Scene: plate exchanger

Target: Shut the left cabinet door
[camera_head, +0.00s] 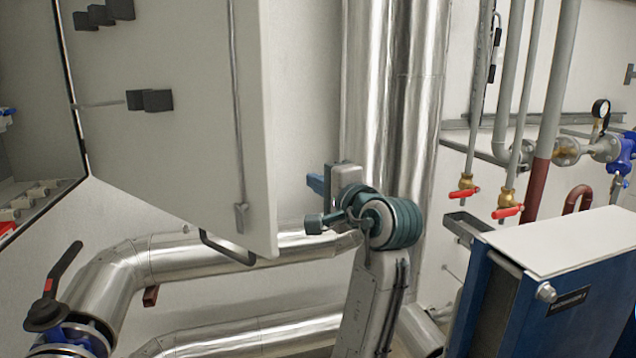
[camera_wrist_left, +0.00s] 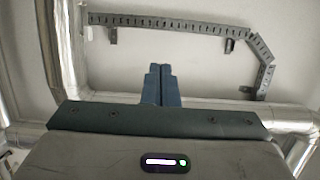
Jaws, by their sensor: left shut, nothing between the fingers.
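The left cabinet door (camera_head: 180,160) stands open in the upper left of the head view, a pale panel with a long thin rod (camera_head: 236,110) and dark hinge-like blocks on it. The cabinet (camera_head: 30,90) opens at the far left. A dark bent bar (camera_head: 228,248) shows below the door's lower edge. My left gripper (camera_head: 317,184) is right of the door's free edge, apart from it in the picture. Its blue fingers also show in the left wrist view (camera_wrist_left: 158,84), closed together and empty. The door cannot be made out in the left wrist view. My right gripper is not in view.
A large vertical silver pipe (camera_head: 395,90) stands behind my left arm. Silver pipes (camera_head: 190,262) run below the door, with a black-handled valve (camera_head: 50,300) at lower left. A blue plate exchanger (camera_head: 560,290) is at lower right. Red-handled valves (camera_head: 508,211) hang above it.

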